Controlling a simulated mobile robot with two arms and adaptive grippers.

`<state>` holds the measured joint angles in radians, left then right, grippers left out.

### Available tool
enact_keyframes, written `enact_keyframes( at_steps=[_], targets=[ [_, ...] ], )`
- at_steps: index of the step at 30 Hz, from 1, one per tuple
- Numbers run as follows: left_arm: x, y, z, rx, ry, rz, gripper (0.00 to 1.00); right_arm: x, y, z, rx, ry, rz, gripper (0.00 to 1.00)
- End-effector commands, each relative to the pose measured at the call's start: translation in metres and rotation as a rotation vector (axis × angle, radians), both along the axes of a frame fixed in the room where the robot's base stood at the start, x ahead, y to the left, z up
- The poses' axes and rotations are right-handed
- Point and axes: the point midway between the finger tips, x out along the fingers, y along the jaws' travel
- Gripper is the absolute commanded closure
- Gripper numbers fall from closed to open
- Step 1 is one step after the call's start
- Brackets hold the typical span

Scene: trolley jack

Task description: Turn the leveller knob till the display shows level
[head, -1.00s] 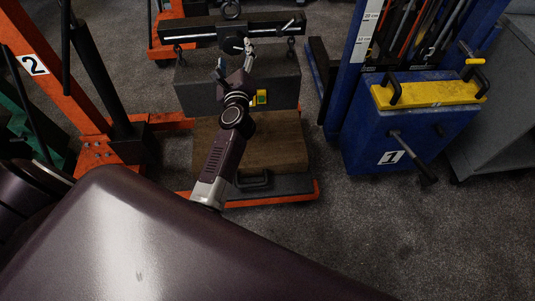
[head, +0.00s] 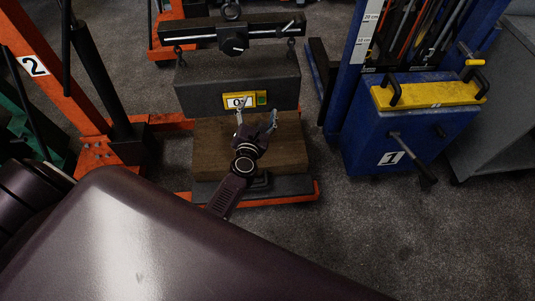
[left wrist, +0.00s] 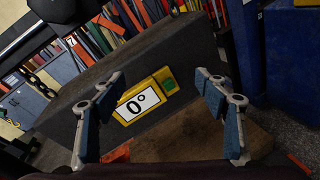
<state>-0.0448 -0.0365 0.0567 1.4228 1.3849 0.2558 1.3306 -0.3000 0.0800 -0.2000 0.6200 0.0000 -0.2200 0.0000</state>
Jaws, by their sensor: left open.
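The leveller knob (head: 234,43) is black and sits mid-way along the dark leveller bar (head: 200,33). The bar holds a grey block (head: 195,88) by a link at each end. The yellow-framed display (head: 250,94) on the block's front reads 0°, and the display also shows in the left wrist view (left wrist: 136,106) with 0° and a green patch. My left gripper (head: 257,112) is open and empty, below the knob and in front of the block's lower edge. In the left wrist view its spread fingers (left wrist: 162,90) flank the display. My right gripper is out of view.
A wooden block (head: 290,152) stands below the grey block on an orange-edged base. An orange crane post (head: 50,80) marked 2 stands left. A blue unit (head: 385,125) marked 1, with a protruding handle, stands right. Carpet is clear at front right.

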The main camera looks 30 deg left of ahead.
Motion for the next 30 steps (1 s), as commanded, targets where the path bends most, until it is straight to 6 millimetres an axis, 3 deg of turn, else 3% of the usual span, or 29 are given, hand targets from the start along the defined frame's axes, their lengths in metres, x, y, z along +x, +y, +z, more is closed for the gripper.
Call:
enact_keyframes(
  at_steps=[18, 24, 30],
  targets=[
    [-0.043, -0.048, -0.106, 0.505, 0.303, -0.289, 0.33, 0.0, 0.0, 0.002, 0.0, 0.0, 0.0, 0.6],
    [-0.057, -0.058, -0.13, 0.62, 0.364, -0.366, 0.33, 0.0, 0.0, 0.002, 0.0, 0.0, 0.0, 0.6],
    [-0.064, -0.063, -0.141, 0.671, 0.391, -0.404, 0.33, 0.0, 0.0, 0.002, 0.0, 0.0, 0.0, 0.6]
  ],
)
